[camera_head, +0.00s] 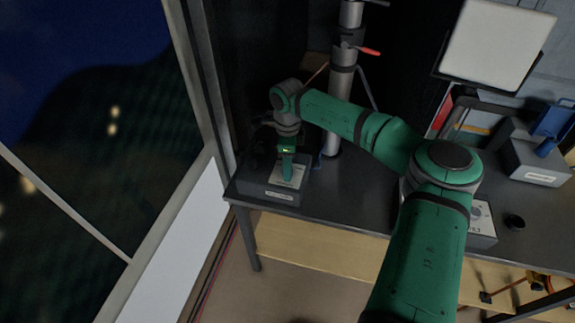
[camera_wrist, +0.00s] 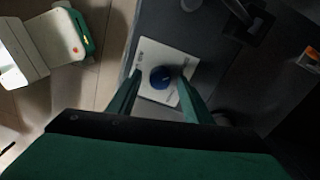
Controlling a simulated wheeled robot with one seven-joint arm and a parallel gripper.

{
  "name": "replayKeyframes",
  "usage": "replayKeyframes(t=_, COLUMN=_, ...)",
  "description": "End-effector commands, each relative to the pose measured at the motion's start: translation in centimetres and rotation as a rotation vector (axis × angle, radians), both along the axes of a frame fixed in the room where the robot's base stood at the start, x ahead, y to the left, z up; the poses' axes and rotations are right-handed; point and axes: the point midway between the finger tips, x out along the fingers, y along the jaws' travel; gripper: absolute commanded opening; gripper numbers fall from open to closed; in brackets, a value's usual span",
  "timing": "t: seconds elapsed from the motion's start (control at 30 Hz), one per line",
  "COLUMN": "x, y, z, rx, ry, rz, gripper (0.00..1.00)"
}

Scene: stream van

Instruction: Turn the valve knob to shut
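A round blue knob (camera_wrist: 160,77) sits on a white plate (camera_wrist: 152,56), which also shows on top of a dark box (camera_head: 270,194) at the left end of the bench in the head view. I take it for the valve knob; its setting is too small to read. My gripper (camera_wrist: 158,80) points down over the plate, with one green finger on each side of the knob. The fingers are apart, with a gap at the left finger; whether the right finger touches the knob I cannot tell. In the head view my gripper (camera_head: 288,172) hides the knob.
A grey pipe (camera_head: 341,85) with a red-handled lever (camera_head: 364,51) rises behind the dark box. A grey box with a blue lever (camera_head: 545,148) and a small black cylinder (camera_head: 515,222) stand at the right. A bright panel (camera_head: 497,44) hangs above the bench (camera_head: 345,205).

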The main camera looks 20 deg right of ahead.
Motion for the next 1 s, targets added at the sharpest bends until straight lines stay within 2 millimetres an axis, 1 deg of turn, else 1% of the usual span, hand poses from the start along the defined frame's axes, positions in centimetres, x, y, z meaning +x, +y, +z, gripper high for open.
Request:
replayKeyframes(t=0.2, x=0.0, y=0.0, z=0.1, rx=0.001, ry=0.0, rz=0.0, gripper=0.46)
replayKeyframes(t=0.33, x=0.1, y=0.0, z=1.1, rx=-0.001, ry=-0.002, rz=0.0, gripper=0.46)
replayKeyframes(t=0.47, x=0.2, y=-0.1, z=3.2, rx=-0.002, ry=-0.002, rz=0.0, gripper=0.46)
replayKeyframes(t=0.6, x=0.3, y=-0.1, z=6.0, rx=-0.002, ry=-0.002, rz=0.0, gripper=0.46)
replayKeyframes(t=0.73, x=0.3, y=-0.1, z=8.2, rx=-0.001, ry=-0.003, rz=0.0, gripper=0.46)
replayKeyframes(t=0.9, x=0.4, y=-0.1, z=10.1, rx=0.0, ry=-0.001, rz=0.0, gripper=0.46)
replayKeyframes(t=1.0, x=0.4, y=-0.1, z=10.6, rx=0.0, ry=-0.001, rz=0.0, gripper=0.46)
